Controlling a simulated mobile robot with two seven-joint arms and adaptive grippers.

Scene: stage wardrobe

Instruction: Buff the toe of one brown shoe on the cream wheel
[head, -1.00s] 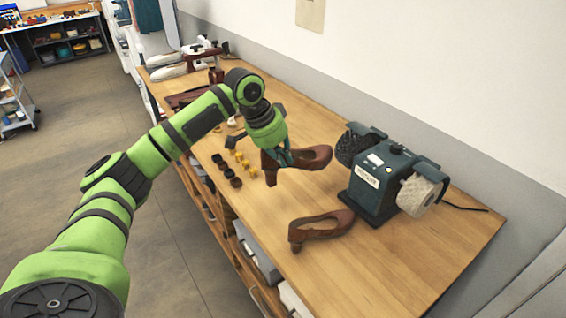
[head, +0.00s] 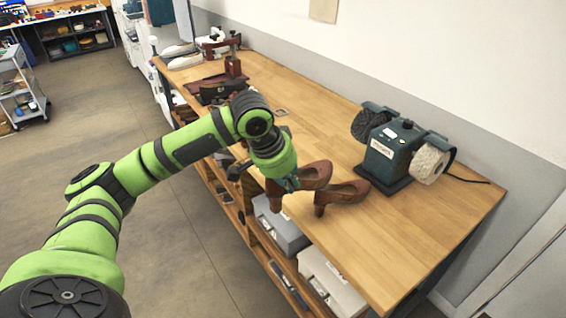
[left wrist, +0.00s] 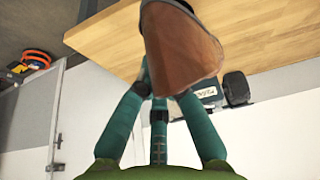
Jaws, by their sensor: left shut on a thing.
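My left gripper (head: 288,183) is shut on one brown heeled shoe (head: 316,173), over the bench's front edge. The held shoe fills the top middle of the left wrist view (left wrist: 183,48), with the teal fingers below it. The other brown shoe (head: 344,194) is just right of the held one in the head view and looks to stand on the bench. The cream wheel (head: 427,164) is on the right side of the dark green buffing machine (head: 392,150), away from the held shoe. My right gripper is not in view.
A black wheel (head: 367,126) is on the machine's left side. Grey boxes (head: 281,230) sit on the shelf below. A brown clamp-like tool (head: 232,62) stands at the far end.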

